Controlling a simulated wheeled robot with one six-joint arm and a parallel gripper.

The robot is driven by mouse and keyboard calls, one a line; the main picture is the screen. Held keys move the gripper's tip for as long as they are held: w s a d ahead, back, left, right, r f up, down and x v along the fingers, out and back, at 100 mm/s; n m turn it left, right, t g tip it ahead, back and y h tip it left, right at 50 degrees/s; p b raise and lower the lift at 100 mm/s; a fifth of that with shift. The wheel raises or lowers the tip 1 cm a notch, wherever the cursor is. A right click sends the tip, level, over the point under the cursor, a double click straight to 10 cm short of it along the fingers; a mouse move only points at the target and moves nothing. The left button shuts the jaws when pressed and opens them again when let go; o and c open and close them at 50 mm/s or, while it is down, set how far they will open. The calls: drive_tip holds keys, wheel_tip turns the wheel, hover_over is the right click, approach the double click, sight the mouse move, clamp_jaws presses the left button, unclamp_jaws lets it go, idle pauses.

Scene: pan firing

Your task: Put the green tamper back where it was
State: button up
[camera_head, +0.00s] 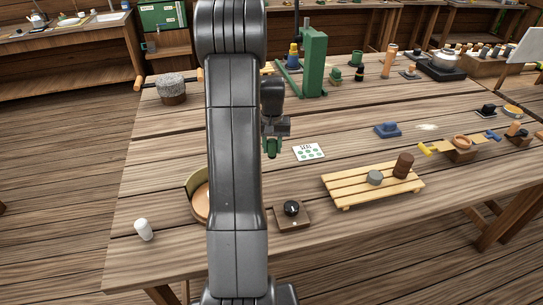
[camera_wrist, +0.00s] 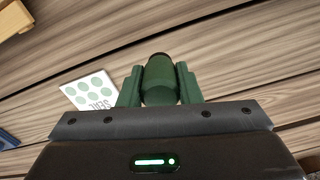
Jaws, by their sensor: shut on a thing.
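My gripper (camera_head: 271,148) is above the wooden table, just left of a white card with green dots (camera_head: 308,152). In the wrist view, its two green fingers (camera_wrist: 159,88) are shut on the green tamper (camera_wrist: 160,80), a rounded green piece with a dark end. In the head view the tamper is hard to tell apart from the green fingers. The card also shows in the wrist view (camera_wrist: 91,91), left of the fingers, with lettering along one side.
A slatted wooden rack (camera_head: 347,187) holds a grey and a brown cylinder. A dark knob on a block (camera_head: 292,212), a round pan (camera_head: 199,201) partly behind my arm, and a white cylinder (camera_head: 143,229) stand nearer. A green press frame (camera_head: 314,62) stands behind. Bare table lies around the card.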

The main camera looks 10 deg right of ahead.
sight(272, 157)
drive_tip(key=shift+f, duration=2.25)
drive_tip(key=shift+f, duration=0.2)
drive_tip(key=o, duration=1)
drive_tip(key=shift+r, duration=0.1)
wheel_tip(272, 157, up, 12)
drive_tip(key=shift+r+b, duration=0.15)
drive_tip(key=shift+b, duration=0.3)
